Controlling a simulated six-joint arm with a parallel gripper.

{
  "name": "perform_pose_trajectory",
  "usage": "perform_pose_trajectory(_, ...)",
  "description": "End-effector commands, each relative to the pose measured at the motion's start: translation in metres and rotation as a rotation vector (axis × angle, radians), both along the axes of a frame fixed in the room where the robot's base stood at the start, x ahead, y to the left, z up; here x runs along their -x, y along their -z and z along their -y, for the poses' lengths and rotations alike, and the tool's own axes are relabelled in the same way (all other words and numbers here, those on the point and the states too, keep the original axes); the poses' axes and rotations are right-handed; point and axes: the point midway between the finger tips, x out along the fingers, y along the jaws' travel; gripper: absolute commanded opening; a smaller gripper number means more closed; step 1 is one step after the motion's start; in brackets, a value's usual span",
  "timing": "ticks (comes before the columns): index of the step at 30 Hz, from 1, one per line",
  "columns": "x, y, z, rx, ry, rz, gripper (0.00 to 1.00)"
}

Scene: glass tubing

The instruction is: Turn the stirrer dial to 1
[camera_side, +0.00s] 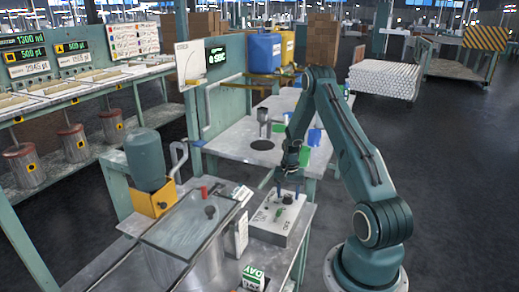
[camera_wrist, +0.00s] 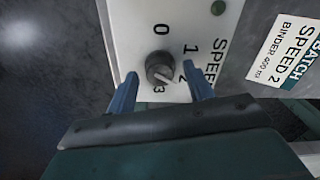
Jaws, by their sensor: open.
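The stirrer dial (camera_wrist: 159,67) is a round dark knob on a pale panel (camera_wrist: 128,30) in the wrist view. The marks 0, 1, 2 and 3 run around its upper, right and lower sides. A light line on the knob seems to point to the lower right, between 2 and 3; the exact setting is hard to tell. My gripper (camera_wrist: 161,66) is open, with one blue finger on each side of the dial and visible gaps to it. In the side view my gripper (camera_side: 288,189) points down over the control box (camera_side: 271,226).
A green button (camera_wrist: 218,7) is on the panel. A card (camera_wrist: 285,48) beside it reads "BATCH SPEED 2". In the side view, a lidded metal vat (camera_side: 190,225) and an orange stand (camera_side: 153,202) with a dark green motor are left of the box.

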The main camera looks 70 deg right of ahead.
Motion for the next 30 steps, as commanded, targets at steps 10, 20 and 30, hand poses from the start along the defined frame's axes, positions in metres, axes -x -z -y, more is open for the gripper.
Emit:
perform_pose_trajectory(10, 0.0, 0.0007, 0.0, 0.0, 0.0, 0.0, 0.38)
perform_pose_trajectory(20, 0.0, 0.0006, -0.0001, 0.0, -0.003, 0.0, 0.07)
perform_pose_trajectory(30, 0.0, 0.0004, 0.0, -0.001, -0.087, 0.0, 0.07)
